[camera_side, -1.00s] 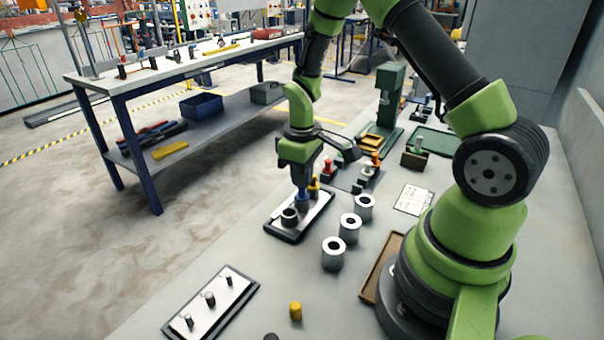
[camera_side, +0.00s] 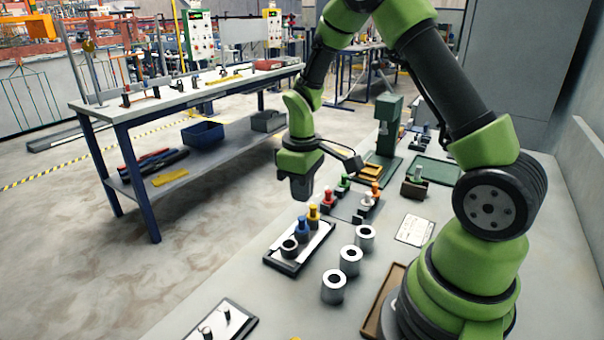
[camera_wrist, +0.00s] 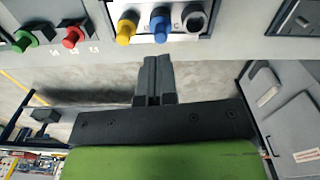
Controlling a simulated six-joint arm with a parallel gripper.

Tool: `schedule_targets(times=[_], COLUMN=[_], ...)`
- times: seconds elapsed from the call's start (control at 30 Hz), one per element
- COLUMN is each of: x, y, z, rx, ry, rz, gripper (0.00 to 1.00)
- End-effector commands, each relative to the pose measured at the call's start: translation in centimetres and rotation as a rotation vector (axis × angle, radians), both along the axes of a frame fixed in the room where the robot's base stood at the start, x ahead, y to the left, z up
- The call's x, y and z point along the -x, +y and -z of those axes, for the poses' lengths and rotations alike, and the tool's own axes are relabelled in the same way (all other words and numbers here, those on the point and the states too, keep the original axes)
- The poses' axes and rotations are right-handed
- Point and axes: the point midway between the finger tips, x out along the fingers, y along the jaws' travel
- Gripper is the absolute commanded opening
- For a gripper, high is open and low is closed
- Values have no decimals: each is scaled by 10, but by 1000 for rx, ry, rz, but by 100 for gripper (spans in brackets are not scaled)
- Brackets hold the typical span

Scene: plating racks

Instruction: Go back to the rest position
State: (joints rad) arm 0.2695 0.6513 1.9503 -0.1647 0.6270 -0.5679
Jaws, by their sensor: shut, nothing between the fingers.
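The near rack (camera_side: 277,262) has a white top in a dark frame. On it stand a dark hollow cylinder (camera_side: 289,248), a blue peg piece (camera_side: 303,229) and a yellow one (camera_side: 313,214), in a row. In the wrist view the yellow piece (camera_wrist: 125,30) and blue piece (camera_wrist: 160,26) stand apart from the fingers.
Red (camera_side: 326,201) and green (camera_side: 343,184) pieces stand behind the rack. Three grey hollow cylinders (camera_side: 350,260) stand to its right. A green press (camera_side: 387,135) is farther back. Another rack (camera_side: 238,322) is cut off at the bottom. Bare table surrounds the near rack's front.

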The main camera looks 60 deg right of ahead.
Motion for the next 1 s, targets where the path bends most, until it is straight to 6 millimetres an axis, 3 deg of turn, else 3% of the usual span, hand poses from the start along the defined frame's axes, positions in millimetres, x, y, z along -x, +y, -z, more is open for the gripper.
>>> schedule_targets(times=[0.3, 0.63, 0.77, 1.0], x=[-1, 7, 25, 80], y=[0, 12, 34, 76], z=[-63, -104, -138, -185], rx=[1, -1, -21, -124], ry=[-7, -60, -167, -379], rz=[1, 40, 120, 293], gripper=[0, 0, 0, 0])
